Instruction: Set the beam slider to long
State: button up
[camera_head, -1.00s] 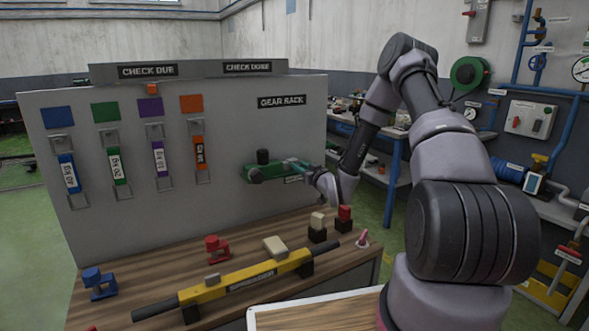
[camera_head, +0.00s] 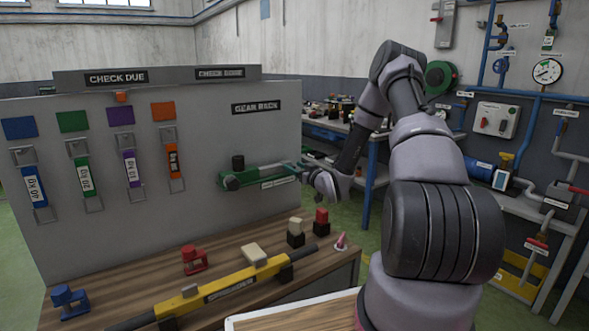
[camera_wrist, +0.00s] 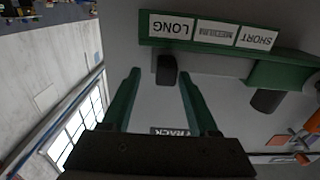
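The green beam unit (camera_head: 262,175) is mounted on the grey panel, with a black cylinder (camera_head: 237,162) at its left end. In the wrist view its green label rail (camera_wrist: 225,50) appears upside down, reading LONG, MEDIUM and SHORT. A small black knob (camera_wrist: 166,69) sits at the LONG end of the rail. The larger black cylinder (camera_wrist: 268,100) is beyond the SHORT end. My gripper (camera_wrist: 160,75) is open, its two green fingers on either side of the small knob, with gaps visible. In the head view my gripper (camera_head: 305,172) is at the unit's right end.
The grey panel (camera_head: 120,240) holds several coloured tags on the left. Below is a wooden bench (camera_head: 225,262) with a yellow bar (camera_head: 235,284), red clamp (camera_head: 194,260), blue clamp (camera_head: 69,300) and small blocks. A blue-legged shelf (camera_head: 371,180) stands behind my arm.

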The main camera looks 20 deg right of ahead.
jog(key=v, duration=1)
jog(key=shift+s, duration=0.4)
jog(key=shift+d, duration=0.1)
jog(key=s+d+r+m+g+h, duration=0.1)
jog(key=s+r+g+h, duration=0.2)
jog(key=r, duration=0.6)
jog(key=s+r+m+g+h, duration=0.2)
jog(key=r+g+h, duration=0.1)
jog(key=r, duration=0.6)
jog(key=s+a+r+m+g+y, duration=0.1)
jog(key=s+a+r, duration=0.2)
jog(key=s, duration=0.6)
jog(key=s+a+r+m+g, duration=0.1)
jog(key=s+a+r+m, duration=0.1)
jog(key=s, duration=0.7)
jog(key=s+a+r+m+g+y, duration=0.1)
jog(key=s+a+r+g, duration=0.1)
jog(key=s+r, duration=0.4)
jog(key=s+a, duration=0.1)
jog(key=s, duration=0.3)
jog(key=shift+a+r+m+y, duration=0.3)
jog(key=shift+a+m, duration=0.1)
